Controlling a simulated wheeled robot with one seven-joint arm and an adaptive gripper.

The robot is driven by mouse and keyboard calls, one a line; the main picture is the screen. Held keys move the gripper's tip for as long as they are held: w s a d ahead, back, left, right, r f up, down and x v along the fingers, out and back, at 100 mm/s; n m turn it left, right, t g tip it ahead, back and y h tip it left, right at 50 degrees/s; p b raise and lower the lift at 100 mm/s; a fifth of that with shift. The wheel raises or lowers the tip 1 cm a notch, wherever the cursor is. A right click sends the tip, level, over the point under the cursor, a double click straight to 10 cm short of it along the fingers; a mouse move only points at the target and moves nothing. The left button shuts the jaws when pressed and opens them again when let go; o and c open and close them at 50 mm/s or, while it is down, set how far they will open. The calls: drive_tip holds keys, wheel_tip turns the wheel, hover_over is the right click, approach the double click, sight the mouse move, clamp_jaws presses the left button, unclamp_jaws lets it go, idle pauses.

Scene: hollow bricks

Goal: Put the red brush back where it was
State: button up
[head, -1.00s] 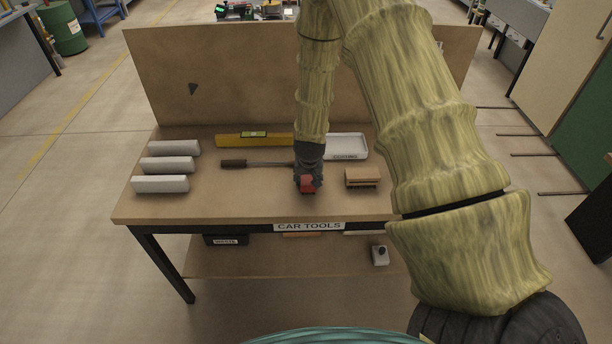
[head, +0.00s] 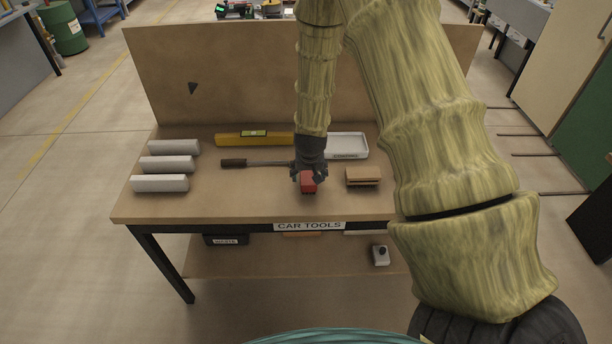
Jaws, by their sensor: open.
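The red brush (head: 308,184) is at the front middle of the wooden workbench (head: 235,203), above the "CAR TOOLS" label. Dark bristles show at its lower front edge. My gripper (head: 309,175) is open, right at the brush, with its dark fingers to either side of the brush's back part. I cannot tell whether a finger still touches it. The gripper hides the rear of the brush. A brown brush (head: 362,176) lies to the right, apart from the red one.
A long dark-handled tool (head: 255,163) lies left of my gripper. A yellow level (head: 253,139) and a white tray (head: 347,146) are behind. Several pale hollow bricks (head: 160,183) line the left side. A back panel (head: 220,80) closes the rear. The front left of the top is clear.

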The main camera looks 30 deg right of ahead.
drive_tip(key=b+v, duration=0.2)
drive_tip(key=v, duration=0.7)
drive_tip(key=s+a+f+n+g, duration=0.1)
drive_tip(key=s+a+f, duration=0.2)
drive_tip(key=s+f, duration=0.45)
drive_tip(key=s+a+f+n+g, duration=0.1)
drive_tip(key=s+a+f+n, duration=0.1)
drive_tip(key=s+a+f, duration=0.5)
drive_tip(key=s+a+f+n, duration=0.1)
drive_tip(key=s+a+f, duration=0.1)
drive_tip(key=s+f, duration=0.2)
drive_tip(key=s+a+f+n+g+y, duration=0.1)
drive_tip(key=s+a+f, duration=0.2)
drive_tip(key=s, duration=0.7)
drive_tip(key=s+a+f+y, duration=0.1)
drive_tip(key=s+a+f, duration=0.2)
drive_tip(key=s+f, duration=0.2)
drive_tip(key=shift+s+f+n+g, duration=0.2)
drive_tip(key=shift+s+n+g, duration=0.2)
drive_tip(key=shift+s, duration=0.55)
